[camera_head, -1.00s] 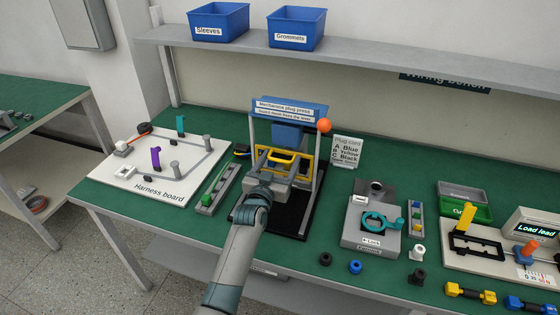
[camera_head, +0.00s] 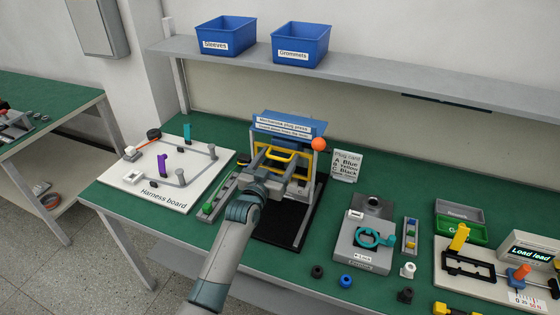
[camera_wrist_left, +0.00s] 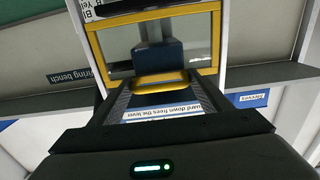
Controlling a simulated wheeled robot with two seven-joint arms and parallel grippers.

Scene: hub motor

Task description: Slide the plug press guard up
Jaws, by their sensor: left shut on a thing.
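The mechanical plug press (camera_head: 290,124) stands on the green bench with a blue top and a printed label. Its guard (camera_head: 309,167) is a yellow frame with a clear panel, raised close under the label. My left gripper (camera_head: 285,163) is in front of the guard, shut on its yellow handle (camera_head: 288,154). In the left wrist view the handle (camera_wrist_left: 158,84) lies between my fingers, and the yellow guard frame (camera_wrist_left: 93,48) surrounds a see-through window. My arm hides part of the press's lower front. My right gripper is not in view.
The harness board (camera_head: 155,190) lies left of the press, with a narrow parts rack (camera_head: 212,203) between. A plug card (camera_head: 346,165) and a grey fixture (camera_head: 363,250) stand to the right. An orange ball (camera_head: 319,144) sits at the press's upper right. Blue bins stand on the shelf above.

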